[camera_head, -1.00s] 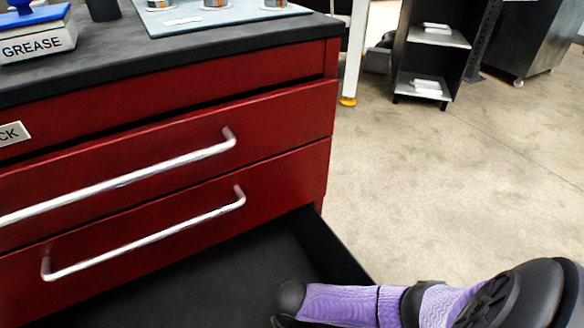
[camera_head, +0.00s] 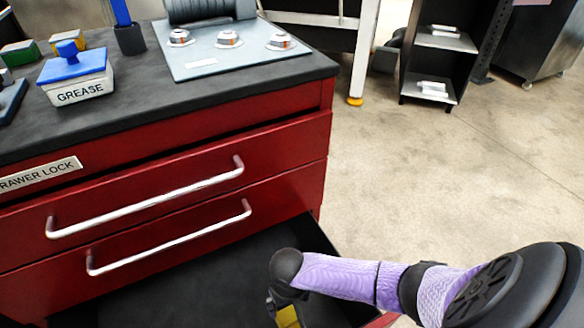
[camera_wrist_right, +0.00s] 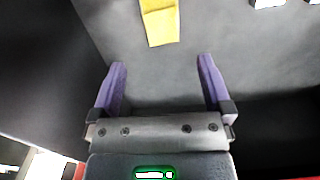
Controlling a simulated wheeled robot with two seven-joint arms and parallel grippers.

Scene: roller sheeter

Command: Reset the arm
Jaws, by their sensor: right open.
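My right arm (camera_head: 340,280) comes in from the lower right in the head view, over an open bottom drawer (camera_head: 170,292) with a dark interior. The right gripper itself is mostly hidden at the bottom edge there. In the right wrist view the right gripper (camera_wrist_right: 162,85) is open, its two purple fingers apart with nothing between them. A yellow object (camera_wrist_right: 160,20) lies on the grey surface beyond the fingertips, apart from them. A yellow piece (camera_head: 288,316) also shows below the wrist in the head view. My left gripper is not in view.
The red cabinet (camera_head: 200,160) has two shut drawers with silver handles above the open one. On its black top are a GREASE box (camera_head: 78,80), a panel with several knobs (camera_head: 230,48) and a dark cup (camera_head: 130,40). Floor (camera_head: 430,170) is clear at right.

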